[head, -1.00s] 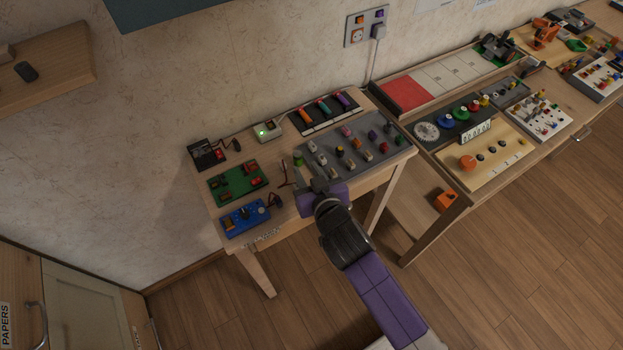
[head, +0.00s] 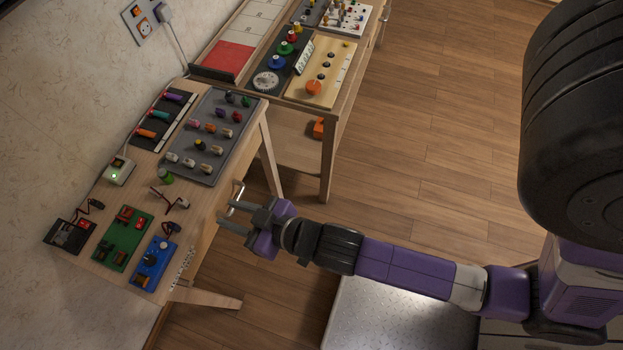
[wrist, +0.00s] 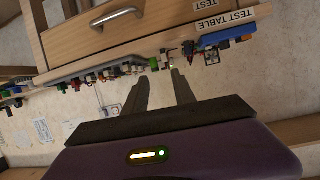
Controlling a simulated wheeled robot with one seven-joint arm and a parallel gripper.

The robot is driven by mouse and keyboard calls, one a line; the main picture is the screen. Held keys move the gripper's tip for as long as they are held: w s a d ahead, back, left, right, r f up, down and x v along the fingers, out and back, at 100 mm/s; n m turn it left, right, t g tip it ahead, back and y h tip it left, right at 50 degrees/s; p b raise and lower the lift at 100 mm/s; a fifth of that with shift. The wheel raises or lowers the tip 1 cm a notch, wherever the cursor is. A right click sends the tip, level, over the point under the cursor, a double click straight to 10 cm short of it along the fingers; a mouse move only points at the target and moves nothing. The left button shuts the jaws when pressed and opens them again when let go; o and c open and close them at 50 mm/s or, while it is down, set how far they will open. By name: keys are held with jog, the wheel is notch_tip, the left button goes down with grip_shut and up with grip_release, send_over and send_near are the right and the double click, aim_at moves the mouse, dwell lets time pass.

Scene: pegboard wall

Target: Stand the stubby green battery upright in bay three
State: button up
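A stubby green cylinder (head: 165,177), which looks like the green battery, stands on the test table beside the near-left end of the grey board. It also shows as a small green shape in the wrist view (wrist: 153,63). A dark green piece (head: 246,101) sits at the far end of the grey board (head: 208,170). A black tray (head: 172,108) behind holds orange, teal and purple cells. I cannot tell which spot is bay three. My gripper (head: 226,216) is open and empty, off the table's front edge, apart from the battery; its fingers also show in the wrist view (wrist: 162,82).
The test table (head: 205,208) has a drawer handle (head: 237,193) close to my gripper. Green (head: 122,240) and blue (head: 154,264) modules, a black box (head: 70,235) and a white lit unit (head: 119,170) stand at left. A second table (head: 330,120) adjoins at the back right.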

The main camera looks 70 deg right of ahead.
jog(key=s+r+y, duration=0.1)
jog(key=s+r, duration=0.3)
jog(key=s, duration=0.7)
jog(key=shift+a+n+t, duration=0.2)
jog(key=shift+n+t, duration=0.1)
jog(key=shift+o, duration=0.5)
jog(key=s+d+r, duration=0.1)
jog(key=s+r, duration=0.6)
jog(key=s, duration=0.1)
jog(key=shift+s+d+r+n+t, duration=0.15)
jog(key=shift+r+n+t, duration=0.15)
jog(key=shift+r, duration=0.1)
jog(key=shift+o, duration=1.4)
jog(key=shift+s+r, duration=0.15)
jog(key=shift+r, duration=0.15)
